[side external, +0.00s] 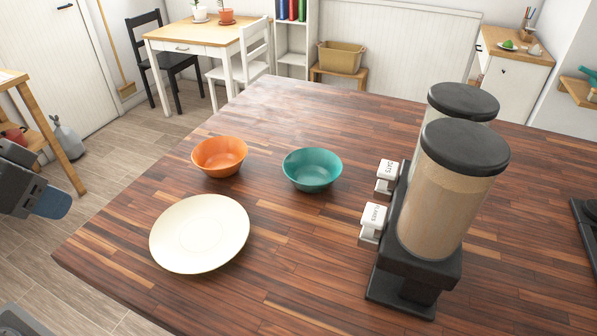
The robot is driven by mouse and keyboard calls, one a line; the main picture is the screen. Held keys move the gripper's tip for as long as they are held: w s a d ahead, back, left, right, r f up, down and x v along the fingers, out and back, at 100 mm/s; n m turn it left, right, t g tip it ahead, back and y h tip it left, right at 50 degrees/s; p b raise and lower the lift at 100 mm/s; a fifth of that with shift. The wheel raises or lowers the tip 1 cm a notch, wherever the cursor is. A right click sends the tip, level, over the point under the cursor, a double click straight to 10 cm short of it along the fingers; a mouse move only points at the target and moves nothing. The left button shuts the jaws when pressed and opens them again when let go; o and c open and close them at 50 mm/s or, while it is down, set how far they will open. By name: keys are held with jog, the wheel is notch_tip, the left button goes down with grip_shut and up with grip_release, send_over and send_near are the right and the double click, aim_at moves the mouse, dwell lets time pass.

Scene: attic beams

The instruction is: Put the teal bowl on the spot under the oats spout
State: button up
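The teal bowl (312,170) stands upright and looks empty on the wooden counter, left of a double dispenser. The dispenser's far spout (387,172) has a white label that seems to read OATS. The near spout (373,220) has a label that seems to read FLAKES. I cannot make out a marked spot under the oats spout. My gripper (50,203) is at the left picture edge, off the counter and far from the bowl. It is partly cut off, and its finger opening cannot be made out.
An orange bowl (219,156) stands left of the teal bowl. A cream plate (199,234) lies in front of them. The dispenser's black base (412,280) and tall canisters (447,205) stand on the right. The counter (300,260) between plate and dispenser is clear.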

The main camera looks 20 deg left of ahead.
jog(key=w+d+r+m, duration=0.3)
jog(key=w+d+m, duration=0.15)
jog(key=w, duration=0.55)
jog(key=m+t+h, duration=0.1)
jog(key=m+h, duration=0.1)
jog(key=m, duration=0.7)
send_over(320, 189)
jog(key=s+a, duration=0.2)
jog(key=s, duration=0.3)
jog(key=f, duration=1.3)
jog(key=shift+w+d+f, duration=0.2)
jog(key=shift+d, duration=0.05)
jog(key=shift+x, duration=3)
jog(key=shift+a, duration=0.15)
jog(key=shift+s, duration=0.1)
grip_shut()
